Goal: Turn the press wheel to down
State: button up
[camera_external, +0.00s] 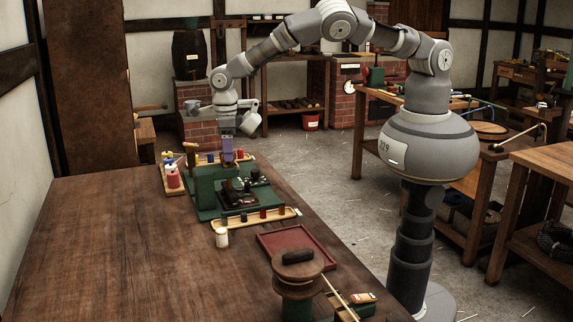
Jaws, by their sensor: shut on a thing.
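The green press (206,187) stands near the far right edge of the long wooden table, with dark metal parts on its base. My arm reaches over from the right, and my gripper (228,157) points straight down at the top of the press. Its fingers are shut on the press wheel, which is small here and mostly hidden by the fingers. How far the wheel is turned cannot be told from this view.
A wooden tray with red spools (172,176) stands left of the press. The table's left part is clear.

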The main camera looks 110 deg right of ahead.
jog(key=shift+w+r, duration=0.1)
jog(key=o, duration=1)
jog(key=shift+o, duration=0.2)
notch_tip(320, 180, up, 8)
jog(key=shift+f+p, duration=0.15)
jog(key=shift+p, duration=0.35)
